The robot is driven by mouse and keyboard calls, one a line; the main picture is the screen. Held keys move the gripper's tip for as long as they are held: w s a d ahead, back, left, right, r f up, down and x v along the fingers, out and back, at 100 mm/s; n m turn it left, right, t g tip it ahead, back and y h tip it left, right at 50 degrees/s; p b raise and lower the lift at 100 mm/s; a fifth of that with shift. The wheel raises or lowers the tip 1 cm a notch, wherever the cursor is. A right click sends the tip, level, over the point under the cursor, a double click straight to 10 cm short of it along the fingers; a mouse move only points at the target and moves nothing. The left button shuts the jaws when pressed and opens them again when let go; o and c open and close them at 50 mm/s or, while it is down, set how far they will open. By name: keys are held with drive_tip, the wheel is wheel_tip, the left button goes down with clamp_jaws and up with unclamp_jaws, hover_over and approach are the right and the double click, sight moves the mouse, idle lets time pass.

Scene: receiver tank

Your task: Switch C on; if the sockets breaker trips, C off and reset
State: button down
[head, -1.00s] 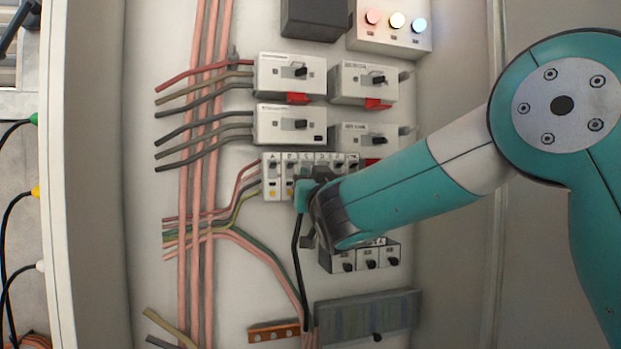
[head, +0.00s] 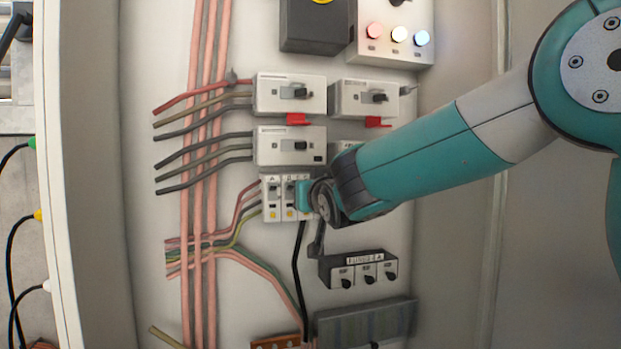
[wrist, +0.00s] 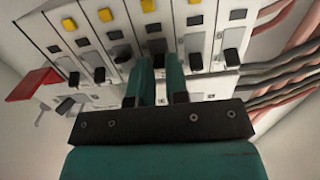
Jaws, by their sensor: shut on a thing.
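A row of narrow white breakers with yellow buttons is on the panel. A (head: 271,197) and B (head: 289,197) show left of my gripper (head: 306,196), which covers most of the rest. In the wrist view the row is flipped, with A rightmost. There my gripper (wrist: 160,70) has its two teal fingers around the small dark lever of the third breaker, C (wrist: 157,22), and is shut on it. The lever's position is hard to tell. I cannot tell which unit is the sockets breaker.
Larger breakers (head: 290,93) with red tabs sit above the row. Lit lamps (head: 399,34) are at the top right. A dark three-knob box (head: 358,269) is below, and pink pipes (head: 196,120) run down the left.

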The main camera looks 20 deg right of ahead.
drive_tip(key=shift+r+g+p, duration=0.5)
drive_tip(key=shift+g+p, duration=0.5)
drive_tip(key=shift+p, duration=0.4)
drive_tip(key=c, duration=1.4)
unclamp_jaws()
drive_tip(key=shift+f, duration=0.1)
drive_tip(key=b+v, duration=0.3)
drive_tip(key=v, duration=1.4)
drive_tip(key=shift+s, duration=0.1)
